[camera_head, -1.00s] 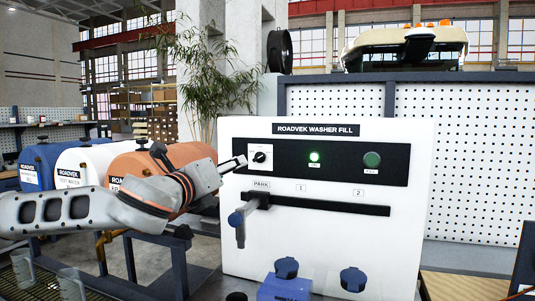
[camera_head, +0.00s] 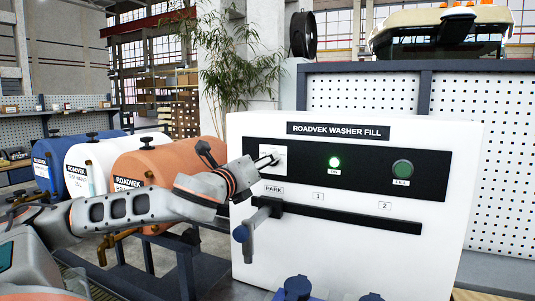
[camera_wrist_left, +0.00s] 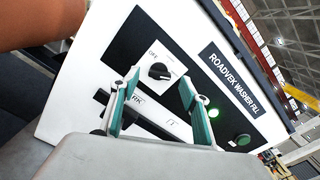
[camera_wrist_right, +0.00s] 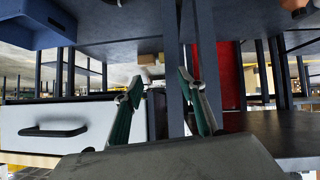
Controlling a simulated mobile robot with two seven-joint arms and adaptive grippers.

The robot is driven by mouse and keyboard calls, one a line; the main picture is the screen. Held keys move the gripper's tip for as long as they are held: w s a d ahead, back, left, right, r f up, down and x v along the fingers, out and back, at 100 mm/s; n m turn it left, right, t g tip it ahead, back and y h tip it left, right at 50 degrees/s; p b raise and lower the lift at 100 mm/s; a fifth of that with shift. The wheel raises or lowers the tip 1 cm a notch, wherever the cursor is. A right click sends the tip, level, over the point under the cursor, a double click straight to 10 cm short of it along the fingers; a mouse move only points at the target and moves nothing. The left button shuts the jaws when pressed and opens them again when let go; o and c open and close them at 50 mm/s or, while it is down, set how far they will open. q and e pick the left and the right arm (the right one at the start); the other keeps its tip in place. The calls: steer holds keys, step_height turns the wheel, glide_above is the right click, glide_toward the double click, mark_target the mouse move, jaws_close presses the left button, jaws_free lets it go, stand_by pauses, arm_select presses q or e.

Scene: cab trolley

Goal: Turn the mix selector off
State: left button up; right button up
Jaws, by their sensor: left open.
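The mix selector is a black round knob (camera_wrist_left: 159,71) with a white pointer line, on a white plate at the left end of the panel's black strip. In the head view its white plate (camera_head: 278,151) is partly covered by my left gripper (camera_head: 268,161), and the knob itself is hard to make out. In the left wrist view my left gripper (camera_wrist_left: 160,82) is open, one finger on each side of the knob's line, with nothing between them. I cannot tell if they touch the panel. My right gripper (camera_wrist_right: 160,82) is open and empty, away from the panel.
The white washer fill panel (camera_head: 350,255) has a lit green lamp (camera_head: 334,162), a dark green fill button (camera_head: 402,169) and a slotted rail below, with a blue-tipped nozzle arm (camera_head: 244,232) at park. Blue, white and orange tanks (camera_head: 150,160) stand left, behind my left arm.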

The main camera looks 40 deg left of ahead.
arm_select(q)
steer(key=p+x, duration=0.1)
steer(key=x, duration=0.3)
arm_select(e)
steer(key=shift+s+d+f+g+h, duration=0.15)
steer(key=shift+s+d+f, duration=0.1)
steer(key=shift+d, duration=0.2)
steer(key=shift+s+d+f+g+h, duration=0.1)
steer(key=shift+d+f+g+h, duration=0.1)
steer(key=shift+d, duration=0.25)
arm_select(q)
steer(key=c, duration=1.1)
arm_select(e)
steer(key=shift+a, duration=0.15)
